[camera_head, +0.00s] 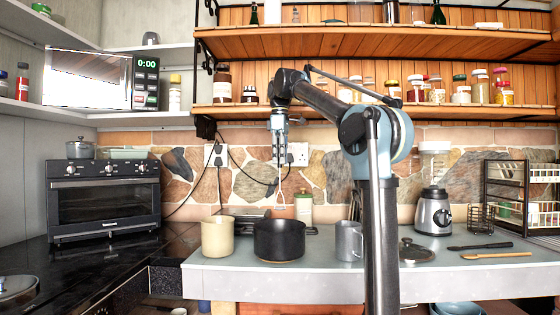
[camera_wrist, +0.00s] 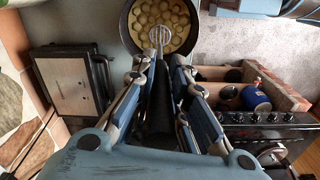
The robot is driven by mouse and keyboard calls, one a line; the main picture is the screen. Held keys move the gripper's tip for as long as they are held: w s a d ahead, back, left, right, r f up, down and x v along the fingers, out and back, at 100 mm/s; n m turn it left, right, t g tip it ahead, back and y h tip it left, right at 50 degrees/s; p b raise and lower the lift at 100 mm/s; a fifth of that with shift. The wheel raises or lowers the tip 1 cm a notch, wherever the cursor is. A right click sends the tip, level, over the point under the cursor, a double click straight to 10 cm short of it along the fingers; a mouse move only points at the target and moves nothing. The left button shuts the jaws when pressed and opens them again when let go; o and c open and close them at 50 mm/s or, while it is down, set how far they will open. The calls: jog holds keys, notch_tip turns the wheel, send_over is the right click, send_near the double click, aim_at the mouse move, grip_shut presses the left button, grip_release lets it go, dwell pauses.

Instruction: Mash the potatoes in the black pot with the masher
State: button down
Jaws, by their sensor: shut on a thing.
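The black pot (camera_head: 279,241) stands on the grey counter, and it also shows at the top of the wrist view (camera_wrist: 128,30). Many round yellowish potatoes (camera_wrist: 184,20) fill its bottom, looking mostly whole. My gripper (camera_head: 279,150) is above the pot, pointing down. In the wrist view my gripper (camera_wrist: 160,85) is shut on the dark handle of the masher (camera_wrist: 160,108). The masher's pale metal head (camera_wrist: 160,37) appears over the potatoes. In the head view the masher (camera_head: 281,198) hangs upright, its head at or just above the pot's rim; contact with potatoes cannot be told.
A cream pot (camera_head: 217,238) stands close left of the black pot, and a grey metal mug (camera_head: 348,241) close right. A wooden shelf (camera_head: 230,112) runs above.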

aim_at(280, 191)
jog(key=shift+w+a+f, duration=0.1)
jog(key=shift+w+f, duration=0.05)
jog(key=shift+w, duration=0.05)
jog(key=shift+f, duration=5.3)
jog(key=shift+d+f, duration=1.55)
jog(key=shift+f, duration=0.9)
jog(key=shift+s+r, duration=0.1)
jog(key=shift+r, duration=2.35)
jog(key=shift+a, duration=0.1)
